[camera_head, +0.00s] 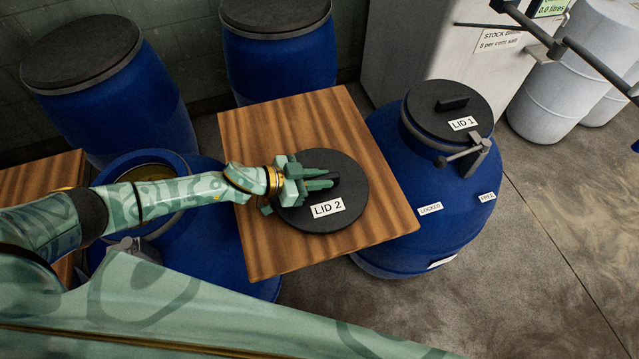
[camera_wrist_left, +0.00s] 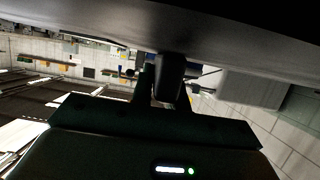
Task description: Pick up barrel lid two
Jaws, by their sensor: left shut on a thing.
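Barrel lid two, a black disc labelled LID 2 (camera_head: 346,217), is over the wooden board (camera_head: 385,222) in the middle of the head view. I cannot tell whether it touches the board. My left gripper (camera_head: 325,180) comes in from the left and is shut on the lid's raised black handle. In the left wrist view the handle (camera_wrist_left: 170,72) sits between the fingers, with the dark lid (camera_wrist_left: 230,40) across the top. The fingers partly hide the handle in the head view. My right gripper is in neither view.
A blue barrel with LID 1 (camera_head: 452,100) and a clamp lever (camera_head: 465,155) stands right of the board. An open blue barrel (camera_head: 185,240) stands left, under my arm. Two black-lidded blue barrels (camera_head: 150,100) (camera_head: 280,65) stand behind. Floor at the lower right is clear.

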